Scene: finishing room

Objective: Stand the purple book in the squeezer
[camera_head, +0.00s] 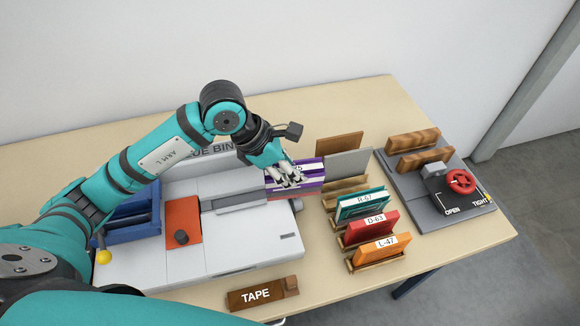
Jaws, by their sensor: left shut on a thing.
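The purple book (312,178) has a white band and stands at the right end of the white binder machine. My left gripper (288,180) is shut on it, and its fingers hide part of the label. I cannot tell whether the book touches the machine. The squeezer (426,205) is a grey base at the right of the table, with two upright wooden jaws, a rear one (412,139) and a front one (425,158). A gap shows between them. Its red handwheel (460,182) sits between the OPEN and TIGHT marks. My right gripper is out of view.
Between book and squeezer, a wooden rack holds teal R-67 (362,205), red D-63 (370,228) and orange L-47 (378,250) books. Behind them stand a grey board (350,163) and a brown board (338,143). A TAPE block (262,294) lies in front of the binder machine (235,250).

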